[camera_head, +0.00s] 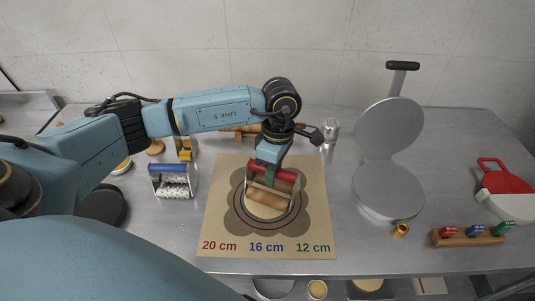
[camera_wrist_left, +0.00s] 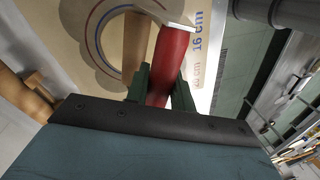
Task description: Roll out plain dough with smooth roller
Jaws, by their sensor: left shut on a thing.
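A roller with a red handle (camera_head: 283,176), a thin metal frame and a smooth wooden cylinder (camera_head: 268,196) is over the brown mat (camera_head: 318,200) with printed rings. My left gripper (camera_head: 272,168) is shut on the red handle from above. In the left wrist view the fingers (camera_wrist_left: 160,85) straddle the red handle (camera_wrist_left: 172,60), with the wooden cylinder (camera_wrist_left: 135,48) beside it. Pale dough (camera_head: 262,212) seems to lie under the cylinder inside the rings, mostly hidden. I cannot tell whether the cylinder touches it. My right gripper is not in view.
A blue-handled studded roller (camera_head: 174,182) and a yellow-handled tool (camera_head: 185,150) stand left of the mat. A shaker (camera_head: 331,131) is behind it. An open round press (camera_head: 388,190), a peg rack (camera_head: 470,236) and a red-and-white item (camera_head: 505,185) are to the right.

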